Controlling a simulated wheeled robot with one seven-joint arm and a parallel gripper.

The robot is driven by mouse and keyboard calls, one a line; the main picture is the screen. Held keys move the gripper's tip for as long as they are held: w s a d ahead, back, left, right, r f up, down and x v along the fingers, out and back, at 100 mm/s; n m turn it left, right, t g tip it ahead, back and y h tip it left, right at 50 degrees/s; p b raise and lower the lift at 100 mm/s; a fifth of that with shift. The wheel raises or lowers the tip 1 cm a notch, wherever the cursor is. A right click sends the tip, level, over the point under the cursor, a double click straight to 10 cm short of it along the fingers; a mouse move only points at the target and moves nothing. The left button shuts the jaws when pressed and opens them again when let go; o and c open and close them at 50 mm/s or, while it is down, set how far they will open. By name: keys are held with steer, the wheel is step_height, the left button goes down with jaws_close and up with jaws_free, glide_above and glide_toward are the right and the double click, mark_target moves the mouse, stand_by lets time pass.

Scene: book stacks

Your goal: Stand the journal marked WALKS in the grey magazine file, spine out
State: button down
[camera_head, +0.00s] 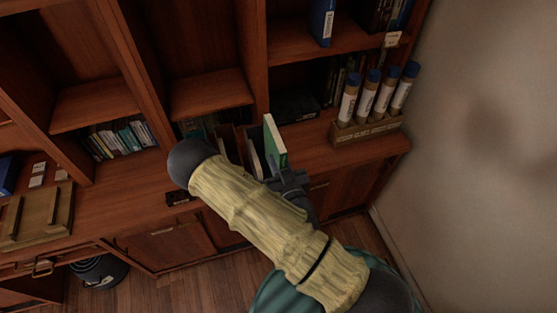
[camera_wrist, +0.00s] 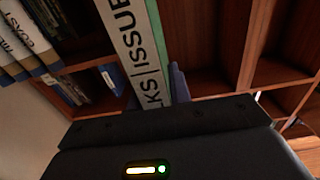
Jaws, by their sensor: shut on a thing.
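A journal (camera_head: 274,140) with a green cover and pale spine stands upright in my gripper (camera_head: 290,178). In the wrist view its white spine (camera_wrist: 138,45) faces the camera and reads "KS | ISSUE", the rest cut off. My gripper (camera_wrist: 158,92) is shut on the journal's near end. Just left of the journal in the head view are upright holders, one dark brown (camera_head: 230,142) and one with a greyish side (camera_head: 253,158). My arm hides their lower parts, so I cannot tell for sure which is the grey magazine file, or whether the journal touches it.
Blue-capped tubes (camera_head: 376,94) stand in a wooden rack (camera_head: 368,130) on the counter at right. A dark box (camera_head: 295,106) lies behind the journal. Books (camera_head: 122,138) fill a left cubby. A blue binder (camera_head: 322,22) stands on the upper shelf. A wooden tray (camera_head: 38,215) lies at far left.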

steer(key=shift+f+b, duration=4.55)
steer(key=shift+f, duration=0.6)
steer(key=shift+w+r+p, duration=0.25)
steer(key=shift+w+p, duration=0.05)
steer(key=shift+w, duration=0.05)
steer(key=shift+x, duration=1)
steer(key=shift+f+x, duration=0.2)
steer(key=shift+x, duration=1.25)
steer(key=shift+f+x, duration=0.25)
steer(key=shift+x, duration=1.2)
steer(key=w+a+f+b, duration=0.2)
steer(key=w+f+b, duration=0.3)
steer(key=w, duration=0.2)
steer(key=shift+w+b, duration=0.15)
steer(key=shift+b, duration=0.25)
steer(key=shift+a+f, duration=0.1)
